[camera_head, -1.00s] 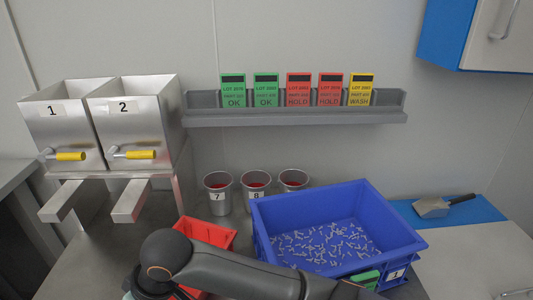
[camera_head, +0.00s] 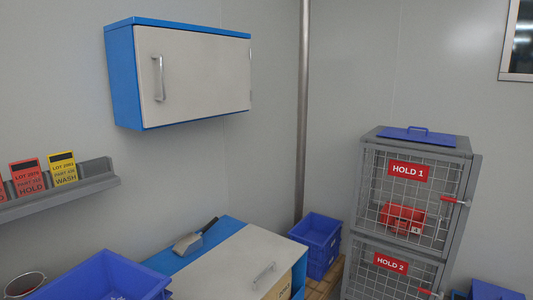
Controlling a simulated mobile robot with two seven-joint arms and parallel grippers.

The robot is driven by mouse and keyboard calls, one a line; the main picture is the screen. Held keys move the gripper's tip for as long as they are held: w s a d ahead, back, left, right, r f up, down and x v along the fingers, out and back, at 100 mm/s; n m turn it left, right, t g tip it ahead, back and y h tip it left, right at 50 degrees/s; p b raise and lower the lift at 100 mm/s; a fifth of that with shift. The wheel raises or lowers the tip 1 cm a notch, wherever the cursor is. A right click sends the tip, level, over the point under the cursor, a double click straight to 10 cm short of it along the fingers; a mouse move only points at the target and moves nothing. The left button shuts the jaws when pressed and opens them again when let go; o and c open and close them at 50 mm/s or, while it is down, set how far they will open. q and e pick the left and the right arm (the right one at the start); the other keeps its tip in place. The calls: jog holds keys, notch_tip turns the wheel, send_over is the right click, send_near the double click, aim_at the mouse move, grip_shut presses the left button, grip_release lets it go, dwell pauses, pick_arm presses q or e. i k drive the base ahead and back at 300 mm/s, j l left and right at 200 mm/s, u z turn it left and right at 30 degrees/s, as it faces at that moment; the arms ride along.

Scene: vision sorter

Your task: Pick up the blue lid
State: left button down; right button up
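The blue lid (camera_head: 417,136) lies flat on top of the grey HOLD 1 cage (camera_head: 369,183) at the right. It is a flat blue panel with a raised handle in its middle. Neither of my grippers shows in the present view, so whether they are open or shut is hidden.
A blue wall cabinet (camera_head: 190,75) hangs at the upper left. Blue crates (camera_head: 318,241) are stacked between bench and cage. A HOLD 2 cage (camera_head: 388,264) sits under HOLD 1. A pole (camera_head: 303,110) rises behind.

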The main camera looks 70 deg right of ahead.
aim_at(426, 137)
jog(key=z, duration=2.9)
